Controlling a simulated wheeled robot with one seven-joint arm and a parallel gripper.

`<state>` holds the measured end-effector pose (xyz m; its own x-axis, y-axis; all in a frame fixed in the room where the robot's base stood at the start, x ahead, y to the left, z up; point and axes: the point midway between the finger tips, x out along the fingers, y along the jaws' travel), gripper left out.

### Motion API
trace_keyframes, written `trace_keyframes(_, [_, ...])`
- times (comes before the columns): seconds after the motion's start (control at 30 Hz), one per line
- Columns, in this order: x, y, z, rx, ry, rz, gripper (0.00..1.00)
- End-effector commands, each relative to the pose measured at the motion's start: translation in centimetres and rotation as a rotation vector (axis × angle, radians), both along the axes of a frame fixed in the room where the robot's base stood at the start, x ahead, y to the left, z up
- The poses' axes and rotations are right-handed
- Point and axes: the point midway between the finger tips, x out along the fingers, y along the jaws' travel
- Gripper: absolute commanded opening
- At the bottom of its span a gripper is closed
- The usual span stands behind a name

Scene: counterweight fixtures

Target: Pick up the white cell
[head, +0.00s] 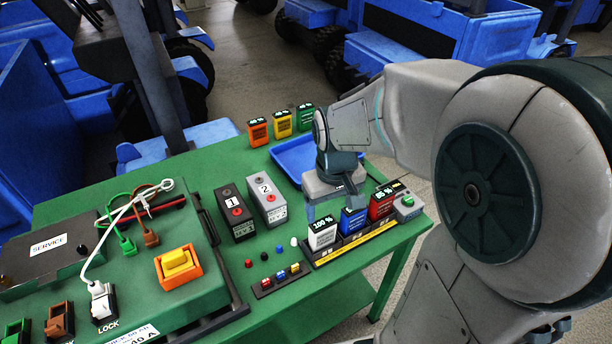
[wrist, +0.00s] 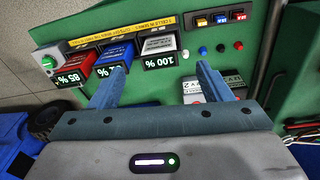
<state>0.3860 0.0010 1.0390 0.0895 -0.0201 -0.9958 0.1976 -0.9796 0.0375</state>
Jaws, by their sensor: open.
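The white cell (head: 322,236), marked 100 %, stands upright at the left end of the cells in the black rack. In the wrist view the white cell (wrist: 160,46) lies ahead, between the directions of my two blue fingers. My gripper (head: 333,207) is open and empty, above and behind the rack. In the wrist view my gripper (wrist: 160,68) has its left fingertip overlapping the blue cell (wrist: 114,52). Its right fingertip is over the green tabletop, right of the white cell. I see no contact with the white cell.
The blue cell (head: 352,221) and red cell (head: 381,204) stand beside the white cell. Grey blocks 1 (head: 235,213) and 2 (head: 266,199) stand to its left. A blue tray (head: 283,152) and orange, yellow and green cells lie behind. Small coloured buttons sit near the rack.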

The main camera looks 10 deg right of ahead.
Motion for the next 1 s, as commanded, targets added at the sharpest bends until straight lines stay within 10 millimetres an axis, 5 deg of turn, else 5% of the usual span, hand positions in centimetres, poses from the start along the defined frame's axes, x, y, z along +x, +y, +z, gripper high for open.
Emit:
trace_keyframes(0.3, [4.2, -0.1, -2.0, 0.013, 0.085, 0.104, 0.72])
trace_keyframes(1.0, [4.6, -0.2, -10.9, 0.015, 0.092, 0.113, 0.72])
